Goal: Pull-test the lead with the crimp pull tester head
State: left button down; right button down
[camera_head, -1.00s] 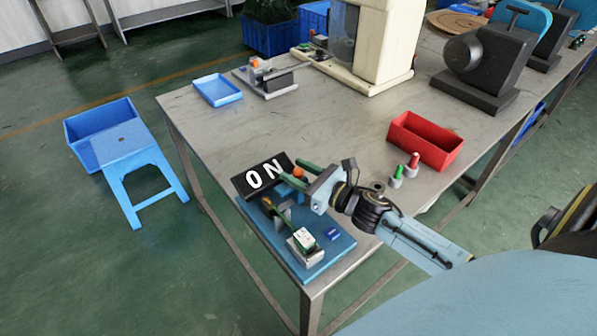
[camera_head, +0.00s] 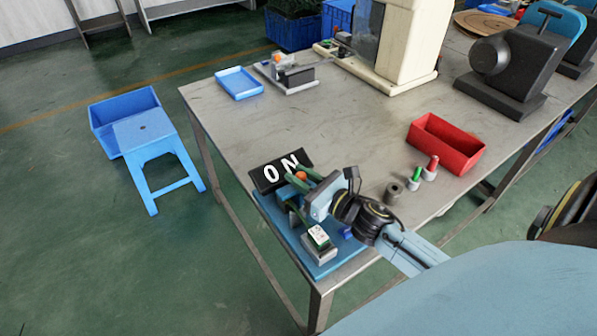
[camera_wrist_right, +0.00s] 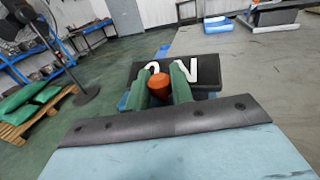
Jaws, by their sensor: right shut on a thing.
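My right gripper (camera_head: 304,181) has green fingers and reaches over the near corner of the table. It is shut on an orange rounded part (camera_head: 301,176), which also shows between the fingers in the right wrist view (camera_wrist_right: 160,88). The blue bench fixture (camera_head: 325,268) lies below it, with a black "ON" sign (camera_head: 270,185) at its back. A grey block with a green and white readout (camera_head: 318,237) stands on its front. My gripper and wrist hide part of the fixture. I cannot make out the lead clearly. My left gripper is not in view.
A red bin (camera_head: 446,145), red and green capped pieces (camera_head: 424,171) and a grey ring (camera_head: 393,192) lie right of my wrist. A blue tray (camera_head: 239,83) and a small fixture (camera_head: 288,74) stand farther back. The table middle (camera_head: 330,125) is clear.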

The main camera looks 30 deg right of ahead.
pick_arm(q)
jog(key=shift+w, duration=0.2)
pick_arm(e)
jog(key=shift+a, duration=0.25)
jog(key=c, duration=1.3)
grip_release()
jog(key=shift+a, duration=0.1)
jog(key=shift+o, duration=0.2)
jog(key=v, duration=1.2)
jog(key=shift+s+d+f+b, duration=0.1)
jog(key=shift+s+d+b, duration=0.15)
jog(key=shift+s+b, duration=0.1)
jog(key=shift+s+d, duration=0.1)
jog(key=shift+s, duration=0.25)
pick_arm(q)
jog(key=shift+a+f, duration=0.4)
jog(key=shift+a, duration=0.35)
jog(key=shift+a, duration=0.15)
